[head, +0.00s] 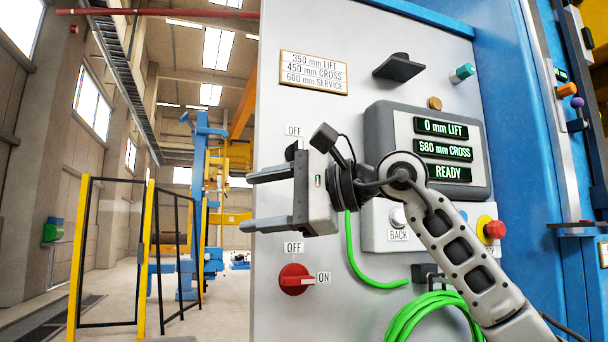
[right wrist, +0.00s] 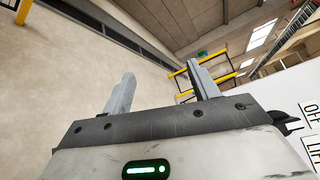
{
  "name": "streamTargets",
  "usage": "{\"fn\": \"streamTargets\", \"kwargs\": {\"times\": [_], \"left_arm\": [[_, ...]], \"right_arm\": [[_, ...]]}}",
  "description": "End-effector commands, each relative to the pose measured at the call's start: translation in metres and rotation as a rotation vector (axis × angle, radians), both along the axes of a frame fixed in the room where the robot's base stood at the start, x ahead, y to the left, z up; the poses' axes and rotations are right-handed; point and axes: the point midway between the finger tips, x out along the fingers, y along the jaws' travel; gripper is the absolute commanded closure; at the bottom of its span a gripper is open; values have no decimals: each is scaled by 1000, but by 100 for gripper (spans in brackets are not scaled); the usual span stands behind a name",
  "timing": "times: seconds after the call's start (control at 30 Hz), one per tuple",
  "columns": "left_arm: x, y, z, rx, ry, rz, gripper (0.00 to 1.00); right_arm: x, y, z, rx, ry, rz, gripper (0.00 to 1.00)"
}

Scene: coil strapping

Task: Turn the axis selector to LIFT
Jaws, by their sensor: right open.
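The axis selector (head: 293,150) is a black knob under an OFF label on the grey panel (head: 275,110). In the head view my right gripper covers most of it, so I cannot tell where it points. The selector also shows at the right edge of the right wrist view (right wrist: 286,122), beside OFF and LIFT labels (right wrist: 314,150). My right gripper (head: 248,200) is open and empty, its fingers pointing left in front of the panel, apart from the knob. In the right wrist view nothing is between its fingers (right wrist: 160,88). My left gripper is out of view.
A display (head: 440,147) reads 0 mm LIFT, 580 mm CROSS, READY. A red OFF/ON switch (head: 294,280) sits below my gripper. A BACK button (head: 398,216), a red stop button (head: 491,230) and a green cable (head: 425,315) are close to my arm.

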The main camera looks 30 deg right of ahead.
Motion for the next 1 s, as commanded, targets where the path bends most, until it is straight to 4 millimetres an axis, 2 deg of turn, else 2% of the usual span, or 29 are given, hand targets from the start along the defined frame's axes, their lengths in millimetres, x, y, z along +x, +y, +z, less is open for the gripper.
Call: {"fn": "streamTargets", "kwargs": {"times": [0.03, 0.1, 0.2, 0.33, 0.43, 0.57, 1.0], "left_arm": [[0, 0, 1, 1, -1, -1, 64], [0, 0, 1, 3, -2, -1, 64], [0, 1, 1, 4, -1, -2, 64], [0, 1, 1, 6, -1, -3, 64], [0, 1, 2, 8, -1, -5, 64], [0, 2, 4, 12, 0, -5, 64], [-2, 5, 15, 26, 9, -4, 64]], "right_arm": [[-16, -31, 32, -77, -82, -103, 40], [-34, -67, 60, -163, -154, -226, 40], [-60, -108, 87, -240, -215, -363, 40], [-81, -137, 104, -285, -246, -461, 40], [-82, -143, 108, -297, -251, -485, 40], [-66, -140, 108, -298, -248, -484, 40], [27, -125, 110, -296, -249, -481, 40]]}}
